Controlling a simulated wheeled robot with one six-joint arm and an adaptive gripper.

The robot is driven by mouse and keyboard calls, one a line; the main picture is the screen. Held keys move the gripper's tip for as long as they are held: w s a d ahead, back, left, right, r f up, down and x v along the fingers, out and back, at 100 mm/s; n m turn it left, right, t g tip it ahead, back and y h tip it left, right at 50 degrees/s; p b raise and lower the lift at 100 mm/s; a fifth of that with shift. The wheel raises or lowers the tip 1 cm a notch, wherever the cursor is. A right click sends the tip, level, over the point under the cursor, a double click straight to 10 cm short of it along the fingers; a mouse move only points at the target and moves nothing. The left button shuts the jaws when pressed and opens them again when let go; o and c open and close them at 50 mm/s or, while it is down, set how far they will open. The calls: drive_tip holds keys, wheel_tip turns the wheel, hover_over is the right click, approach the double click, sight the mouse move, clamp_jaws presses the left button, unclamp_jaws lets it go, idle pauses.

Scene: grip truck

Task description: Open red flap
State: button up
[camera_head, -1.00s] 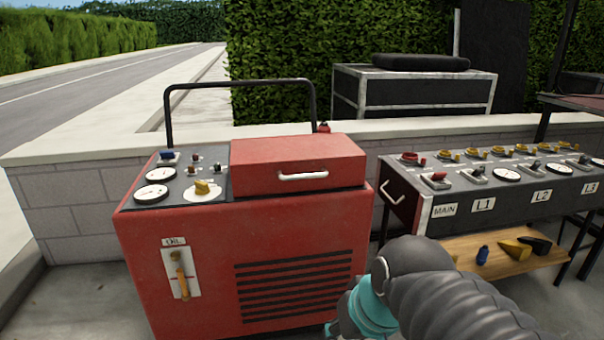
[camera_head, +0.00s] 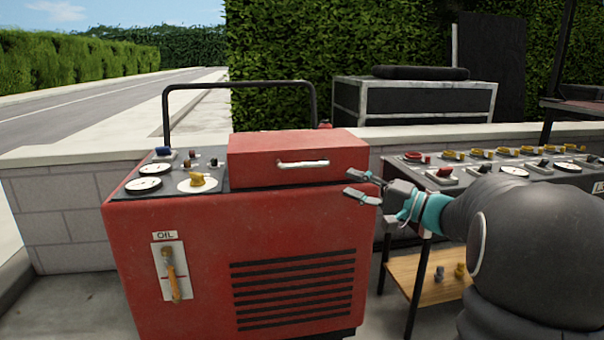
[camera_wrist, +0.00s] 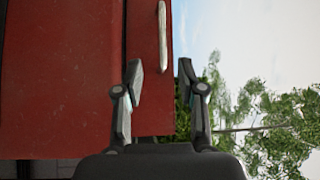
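The red flap (camera_head: 260,155) is the boxy lid on top of the red machine (camera_head: 190,235), and it is closed. Its silver handle (camera_head: 303,164) is on its front face. The handle (camera_wrist: 162,35) also shows upright at the top of the wrist view, beyond the fingertips, on the red flap (camera_wrist: 150,100). My gripper (camera_head: 355,184) is to the right of the handle and slightly below it, by the flap's right front corner. In the wrist view my gripper (camera_wrist: 162,72) has its two fingers apart with nothing between them. It is not touching the handle.
Gauges (camera_head: 143,184) and a yellow knob (camera_head: 198,180) are left of the flap. A black bar (camera_head: 240,86) rises behind the machine. A control panel table (camera_head: 500,170) with a wooden shelf (camera_head: 425,285) stands at right, partly hidden by my arm. A block wall (camera_head: 65,205) runs behind.

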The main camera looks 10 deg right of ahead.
sight(309, 166)
drive_tip(key=x, duration=1.3)
drive_tip(key=shift+w+r, duration=0.2)
drive_tip(key=shift+w, duration=0.25)
clamp_jaws()
